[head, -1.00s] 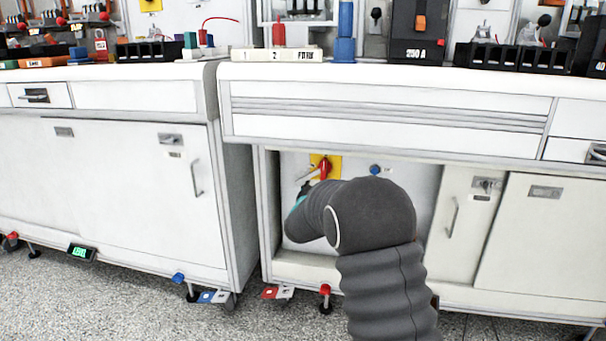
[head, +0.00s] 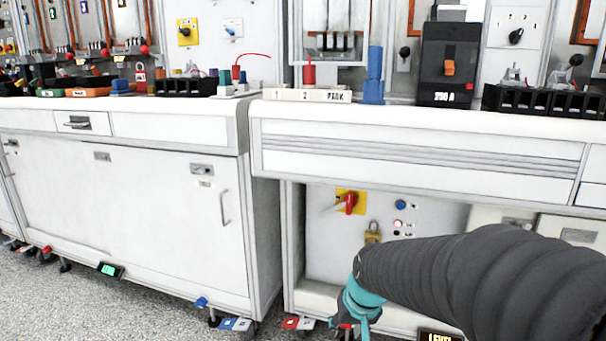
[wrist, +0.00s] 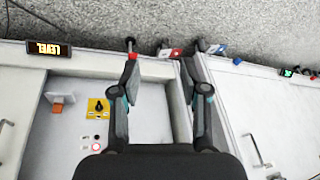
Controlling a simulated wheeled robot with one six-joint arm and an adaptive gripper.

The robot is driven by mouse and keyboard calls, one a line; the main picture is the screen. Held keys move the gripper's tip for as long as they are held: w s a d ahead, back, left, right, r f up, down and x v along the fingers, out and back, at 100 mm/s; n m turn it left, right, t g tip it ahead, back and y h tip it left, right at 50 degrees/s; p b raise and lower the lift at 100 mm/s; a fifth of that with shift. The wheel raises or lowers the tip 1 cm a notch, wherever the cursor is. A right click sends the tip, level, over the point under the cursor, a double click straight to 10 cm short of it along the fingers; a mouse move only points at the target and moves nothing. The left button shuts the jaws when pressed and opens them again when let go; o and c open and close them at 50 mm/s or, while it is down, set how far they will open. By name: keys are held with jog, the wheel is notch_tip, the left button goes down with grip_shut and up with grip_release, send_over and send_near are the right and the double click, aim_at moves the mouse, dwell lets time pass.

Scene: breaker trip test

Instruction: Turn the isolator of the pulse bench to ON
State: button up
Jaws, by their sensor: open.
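The isolator (head: 349,202) is a red handle on a yellow plate, at the upper left of the recessed panel under the right bench. The handle looks nearly upright with a slight tilt; its markings are too small to read. A brass padlock (head: 373,233) hangs below and right of it. My gripper (head: 350,325) is low in front of the recess, below the isolator and apart from it. In the wrist view my gripper (wrist: 158,75) is open with nothing between its fingers. The red handle is not visible there.
The wrist view, upside down, shows a yellow plate with a black knob (wrist: 97,108), an orange-and-grey fitting (wrist: 62,98) and a lit red button (wrist: 96,147). A LEVEL display (head: 440,337) sits low. Red and blue pedals and feet line the floor. The bench top (head: 420,112) overhangs the recess.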

jog(key=s+d+r+t+p, duration=0.1)
jog(key=s+d+r+p, duration=0.1)
jog(key=s+r, duration=0.5)
jog(key=s+d+r+t+h+p, duration=0.1)
jog(key=s+d+r+p, duration=0.2)
jog(key=s+r, duration=0.4)
jog(key=s+d, duration=0.1)
jog(key=s, duration=0.3)
jog(key=shift+d, duration=0.4)
jog(key=shift+a+r, duration=0.1)
jog(key=shift+a, duration=0.05)
